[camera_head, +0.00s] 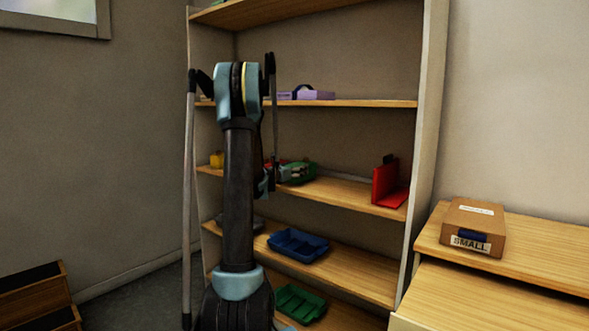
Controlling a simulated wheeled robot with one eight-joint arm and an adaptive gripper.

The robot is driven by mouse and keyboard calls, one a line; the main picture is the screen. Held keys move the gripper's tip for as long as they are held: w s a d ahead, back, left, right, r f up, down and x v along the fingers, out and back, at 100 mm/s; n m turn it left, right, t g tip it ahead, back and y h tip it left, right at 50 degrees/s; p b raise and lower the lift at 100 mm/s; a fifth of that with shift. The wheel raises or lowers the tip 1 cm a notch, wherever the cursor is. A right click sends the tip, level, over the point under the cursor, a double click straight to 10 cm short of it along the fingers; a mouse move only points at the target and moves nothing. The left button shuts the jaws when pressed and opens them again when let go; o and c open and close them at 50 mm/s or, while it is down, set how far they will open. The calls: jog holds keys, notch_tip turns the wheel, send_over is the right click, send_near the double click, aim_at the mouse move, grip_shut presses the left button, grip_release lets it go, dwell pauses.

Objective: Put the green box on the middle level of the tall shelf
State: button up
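The tall shelf (427,130) stands in front of me with several wooden levels. A green box (303,171) is at the middle level (340,192), left of centre. My arm rises in front of the shelf and hides part of its left side. My gripper (284,173) is at the near left side of the green box, with grey parts overlapping it. The fingers are small and partly hidden, so I cannot tell whether they are closed on the box or whether the box rests fully on the board. A green open tray (300,303) lies on the lowest visible level.
A red bookend-like object (388,184) stands at the right of the middle level, a yellow item (216,160) at its left. A purple box (306,95) is above and a blue tray (298,245) below. A cardboard box (474,226) sits on the right-hand table (540,253).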

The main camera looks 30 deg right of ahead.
jog(key=shift+f, duration=0.6)
dwell(0.6)
jog(key=o, duration=1.3)
